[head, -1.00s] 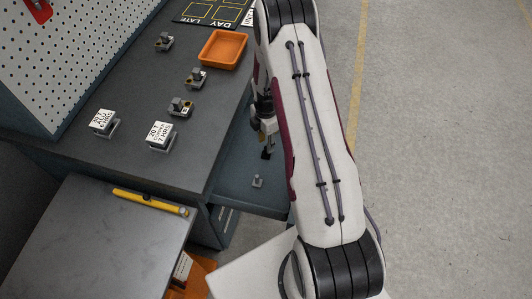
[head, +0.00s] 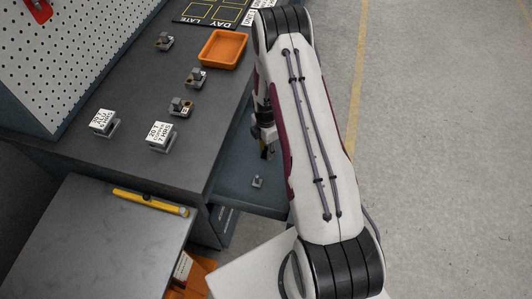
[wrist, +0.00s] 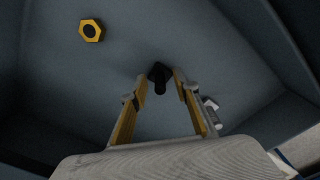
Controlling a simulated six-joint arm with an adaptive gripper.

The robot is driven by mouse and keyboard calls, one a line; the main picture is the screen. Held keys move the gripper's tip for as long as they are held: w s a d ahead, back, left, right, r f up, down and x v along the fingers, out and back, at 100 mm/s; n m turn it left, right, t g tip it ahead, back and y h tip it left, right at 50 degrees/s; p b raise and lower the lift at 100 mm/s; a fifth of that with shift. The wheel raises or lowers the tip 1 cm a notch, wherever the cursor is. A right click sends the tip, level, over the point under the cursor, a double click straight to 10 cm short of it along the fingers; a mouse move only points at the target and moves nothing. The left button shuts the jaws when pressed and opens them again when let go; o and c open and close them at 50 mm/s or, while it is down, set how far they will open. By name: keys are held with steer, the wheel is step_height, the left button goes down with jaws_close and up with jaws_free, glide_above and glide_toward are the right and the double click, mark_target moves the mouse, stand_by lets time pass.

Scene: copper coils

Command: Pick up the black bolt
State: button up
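The black bolt (wrist: 159,77) lies in a blue-grey drawer, its head toward the far side in the wrist view. My gripper (wrist: 160,81) is open, with a yellow-sided finger on each side of the bolt. Small gaps seem to show between the fingertips and the bolt; I cannot tell whether either finger touches it. In the head view my gripper (head: 266,150) is low over the drawer, partly hidden by my arm, and the bolt cannot be made out there.
A yellow hex nut (wrist: 90,30) lies in the drawer. A small grey part (head: 257,181) lies near the drawer's front; drawer walls surround the gripper. The workbench (head: 130,160) beside it holds an orange tray (head: 223,64) and several small metal parts.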

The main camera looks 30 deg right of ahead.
mark_target(266, 147)
jaws_close()
steer(key=shift+r, duration=0.15)
steer(key=shift+r, duration=4.9)
